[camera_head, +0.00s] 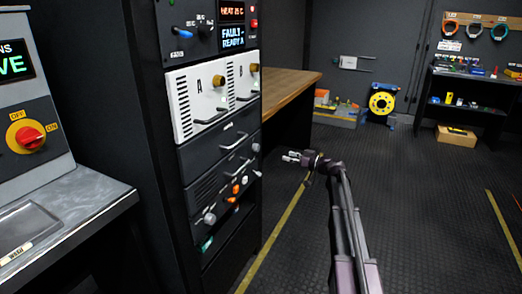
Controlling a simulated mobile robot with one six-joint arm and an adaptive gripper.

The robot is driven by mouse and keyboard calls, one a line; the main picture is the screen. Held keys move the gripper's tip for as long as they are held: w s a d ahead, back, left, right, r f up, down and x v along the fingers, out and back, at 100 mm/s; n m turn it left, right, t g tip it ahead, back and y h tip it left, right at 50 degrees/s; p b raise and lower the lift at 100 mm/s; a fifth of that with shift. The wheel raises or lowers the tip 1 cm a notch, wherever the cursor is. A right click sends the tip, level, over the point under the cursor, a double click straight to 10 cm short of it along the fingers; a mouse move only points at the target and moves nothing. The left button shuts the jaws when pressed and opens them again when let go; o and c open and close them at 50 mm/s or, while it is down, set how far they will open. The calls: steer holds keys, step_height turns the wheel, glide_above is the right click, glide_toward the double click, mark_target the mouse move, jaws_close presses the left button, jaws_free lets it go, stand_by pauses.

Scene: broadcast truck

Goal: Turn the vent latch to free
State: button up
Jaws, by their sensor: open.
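No part in view is labelled clearly enough for me to tell which one is the vent latch. Several small orange and grey knobs (237,189) sit low on the equipment rack, too small to read. My gripper (289,157) is at the end of my arm, in front of and to the right of the rack. It points left toward the rack, is open and empty, and appears apart from everything. A white wall fitting with two rods (349,62) is on the far wall.
The rack has a white panel (183,106) marked A and B with handles, and a drawer handle (236,141) below. A console with a red rotary switch (30,137) stands left. A wooden counter (292,90) is behind the rack. The dark floor (420,205) at right is clear.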

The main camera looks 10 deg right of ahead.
mark_target(259, 148)
steer(key=x, duration=1.3)
steer(key=shift+w+a, duration=0.1)
steer(key=shift+w, duration=0.05)
